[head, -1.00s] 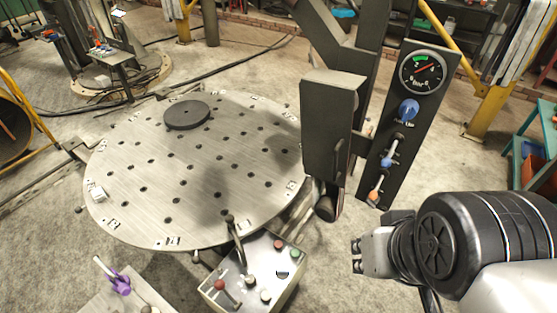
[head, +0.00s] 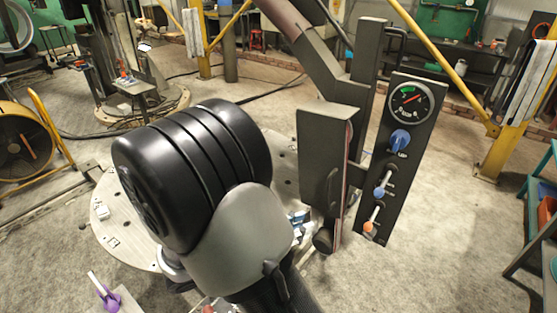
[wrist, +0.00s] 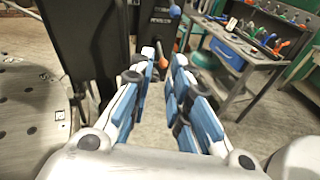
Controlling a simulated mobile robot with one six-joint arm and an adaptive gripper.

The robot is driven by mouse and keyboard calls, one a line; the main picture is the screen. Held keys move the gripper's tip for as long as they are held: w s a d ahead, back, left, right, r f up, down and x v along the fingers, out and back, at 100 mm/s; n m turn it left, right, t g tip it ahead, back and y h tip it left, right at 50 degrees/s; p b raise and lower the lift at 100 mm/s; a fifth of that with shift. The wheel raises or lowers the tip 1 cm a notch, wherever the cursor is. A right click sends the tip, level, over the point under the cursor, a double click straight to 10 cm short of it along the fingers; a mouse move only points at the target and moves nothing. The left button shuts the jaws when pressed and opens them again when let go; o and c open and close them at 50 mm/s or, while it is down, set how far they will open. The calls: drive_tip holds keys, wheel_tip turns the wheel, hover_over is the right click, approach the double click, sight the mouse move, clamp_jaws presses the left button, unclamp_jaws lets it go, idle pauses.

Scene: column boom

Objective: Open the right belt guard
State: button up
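The dark grey guard (head: 318,160) hangs on the column to the left of the gauge panel in the head view, with a curved handle on its face. A reddish strip shows along its right edge; whether it stands ajar I cannot tell. My gripper (head: 300,225) shows only in part there, below and left of the guard, behind my arm. In the wrist view my gripper (wrist: 166,62) has its blue and white fingers apart, with nothing clearly between them. A dark upright body (wrist: 75,40), probably the guard, stands just left of the fingers.
The gauge panel (head: 385,190), with a blue knob and blue and orange levers, stands right of the guard. My arm covers much of the round table (head: 135,245). A yellow post (head: 500,150) and workbench (wrist: 245,65) stand beyond.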

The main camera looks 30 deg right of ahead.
sight(328, 194)
drive_tip(key=w+a+f+n+t+h, duration=0.1)
drive_tip(key=w+f+n+t, duration=0.1)
drive_tip(key=w+n+t, duration=0.15)
drive_tip(key=b+x, duration=0.3)
drive_tip(key=x, duration=1.3)
drive_tip(key=shift+w+d+r, duration=0.15)
drive_tip(key=shift+w+d, duration=0.1)
drive_tip(key=shift+d, duration=0.05)
drive_tip(key=shift+c, duration=0.2)
clamp_jaws()
